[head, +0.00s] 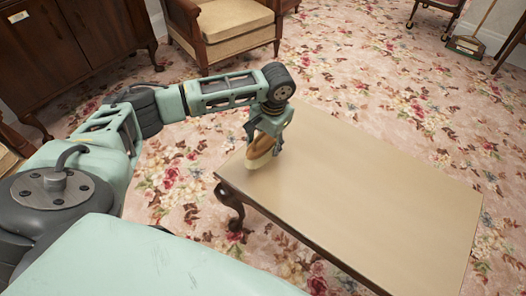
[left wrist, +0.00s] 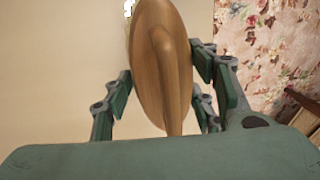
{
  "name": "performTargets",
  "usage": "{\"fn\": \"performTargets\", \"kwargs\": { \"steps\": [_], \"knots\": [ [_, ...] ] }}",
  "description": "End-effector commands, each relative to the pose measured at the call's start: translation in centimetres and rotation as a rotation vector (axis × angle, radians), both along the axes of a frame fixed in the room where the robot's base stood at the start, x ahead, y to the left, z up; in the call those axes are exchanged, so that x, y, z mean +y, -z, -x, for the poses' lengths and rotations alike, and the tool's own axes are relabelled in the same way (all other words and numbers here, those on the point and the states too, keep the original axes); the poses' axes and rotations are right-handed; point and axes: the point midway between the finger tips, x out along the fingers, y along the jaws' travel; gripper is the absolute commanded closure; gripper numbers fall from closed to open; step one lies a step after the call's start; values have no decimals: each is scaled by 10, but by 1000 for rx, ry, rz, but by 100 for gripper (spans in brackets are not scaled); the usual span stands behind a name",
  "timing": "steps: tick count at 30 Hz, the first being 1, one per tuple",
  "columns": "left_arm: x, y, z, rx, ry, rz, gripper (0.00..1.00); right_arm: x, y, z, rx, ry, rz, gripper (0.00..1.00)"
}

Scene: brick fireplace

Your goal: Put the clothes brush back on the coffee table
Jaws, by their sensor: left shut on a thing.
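The clothes brush (head: 259,157) has an oval brown wooden back with a paler lower side. My left gripper (head: 264,139) is shut on it near the left end of the coffee table (head: 371,195). In the left wrist view the brush (left wrist: 163,65) stands lengthwise between the fingers of the left gripper (left wrist: 162,90), with the pale tabletop (left wrist: 60,70) behind it. I cannot tell whether the brush touches the tabletop. My right gripper is in neither view.
The coffee table's top is otherwise bare, with free room to the right of the brush. A cushioned armchair (head: 225,28) stands behind, and a dark wooden cabinet (head: 60,50) is at the upper left. A dustpan and broom (head: 466,45) are at the far right.

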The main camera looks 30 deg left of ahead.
Motion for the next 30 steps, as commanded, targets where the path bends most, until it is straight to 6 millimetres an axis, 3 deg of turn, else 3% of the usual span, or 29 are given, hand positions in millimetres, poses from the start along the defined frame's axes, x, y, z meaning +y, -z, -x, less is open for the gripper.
{"fn": "performTargets", "kwargs": {
  "steps": [3,11,15,26,27,30],
  "knots": [
    [11,6,-2,-2,0,0,69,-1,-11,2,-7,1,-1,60],
    [13,32,-2,0,1,0,69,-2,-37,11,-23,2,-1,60],
    [13,47,-2,-1,0,-1,69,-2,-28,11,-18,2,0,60],
    [12,48,-2,0,0,0,69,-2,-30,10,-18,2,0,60],
    [12,49,-2,0,0,0,47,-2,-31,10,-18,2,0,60],
    [12,49,-2,-1,0,0,38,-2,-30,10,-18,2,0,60]
  ]
}}
